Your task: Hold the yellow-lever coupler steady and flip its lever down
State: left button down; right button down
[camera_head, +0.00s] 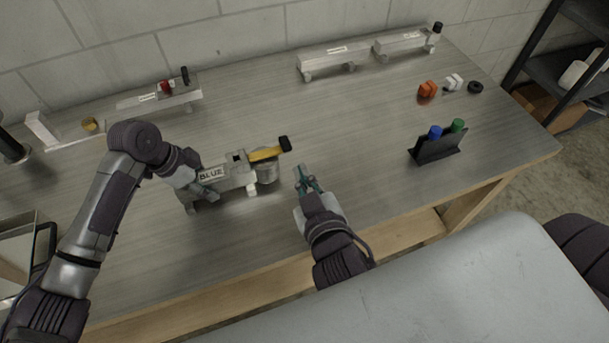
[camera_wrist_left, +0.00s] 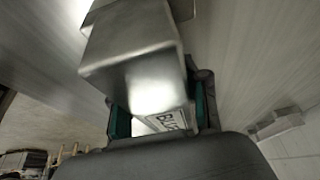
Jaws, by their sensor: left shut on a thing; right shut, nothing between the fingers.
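The coupler is a silver metal body (camera_head: 238,179) with a white "BLUE" label, standing on the table. Its yellow lever (camera_head: 265,154) with a black tip (camera_head: 285,143) points right and slightly up, above a round metal cylinder (camera_head: 267,172). My left gripper (camera_head: 207,190) is shut on the coupler body near the label. In the left wrist view the metal body (camera_wrist_left: 135,60) sits between the teal finger pads, with part of the label showing. My right gripper (camera_head: 306,181) is shut and empty, just right of the cylinder and below the lever tip, apart from both.
Two silver trailers (camera_head: 330,60) stand at the back, and another (camera_head: 150,100) at the back left. A black holder (camera_head: 437,146) with blue and green markers stands right. Orange (camera_head: 427,90) and white (camera_head: 453,81) pieces and a black ring (camera_head: 475,87) lie behind it.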

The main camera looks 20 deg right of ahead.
pick_arm(q)
jog(key=shift+a+f, duration=0.1)
pick_arm(e)
jog(key=shift+s+r, duration=0.15)
jog(key=shift+s, duration=0.15)
pick_arm(q)
jog(key=shift+c, duration=2.4)
grip_release()
